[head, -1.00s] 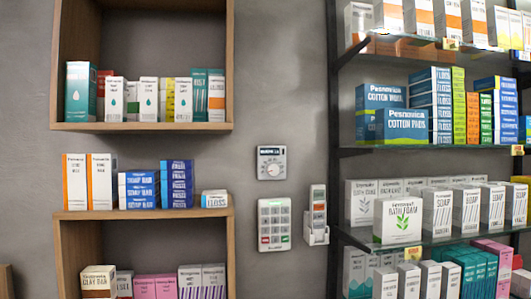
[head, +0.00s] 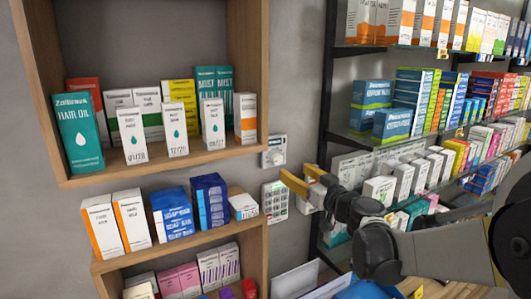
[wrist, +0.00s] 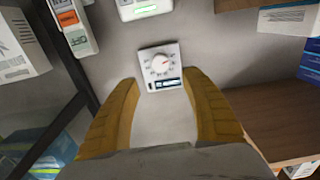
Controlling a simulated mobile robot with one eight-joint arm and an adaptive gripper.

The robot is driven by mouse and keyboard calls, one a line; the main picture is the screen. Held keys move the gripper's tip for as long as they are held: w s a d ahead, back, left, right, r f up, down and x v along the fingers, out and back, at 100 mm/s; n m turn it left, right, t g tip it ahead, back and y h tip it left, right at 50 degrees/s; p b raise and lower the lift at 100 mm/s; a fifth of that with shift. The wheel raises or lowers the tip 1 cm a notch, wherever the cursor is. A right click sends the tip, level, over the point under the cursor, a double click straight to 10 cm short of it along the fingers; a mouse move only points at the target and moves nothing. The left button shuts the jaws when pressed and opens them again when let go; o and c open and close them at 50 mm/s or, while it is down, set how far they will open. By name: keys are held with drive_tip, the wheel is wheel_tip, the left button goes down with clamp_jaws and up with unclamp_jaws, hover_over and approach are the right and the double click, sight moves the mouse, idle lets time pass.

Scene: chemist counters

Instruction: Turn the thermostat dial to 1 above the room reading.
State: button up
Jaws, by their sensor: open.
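The thermostat (head: 274,151) is a small white box on the grey wall, right of the upper wooden shelf. In the wrist view, the thermostat (wrist: 160,67) appears upside down, with a round white dial and a dark display strip. A red mark shows at the dial's upper right in that view. The display's figures are too small to read. My gripper (head: 296,177) is open, its yellow fingers empty and in front of the wall. In the wrist view, my gripper (wrist: 160,88) has its fingertips on either side of the thermostat's near edge, seemingly short of the dial.
The wooden shelf (head: 165,166) with boxes juts out at left. Glass shelves (head: 368,141) of boxes stand at right.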

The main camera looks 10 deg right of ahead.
sight(279, 161)
drive_tip(key=p+x, duration=0.1)
drive_tip(key=x, duration=0.9)
drive_tip(key=shift+f+p, duration=0.1)
drive_tip(key=shift+p, duration=0.2)
drive_tip(key=shift+s, duration=0.1)
drive_tip(key=shift+c, duration=0.4)
drive_tip(key=shift+d, duration=0.1)
clamp_jaws()
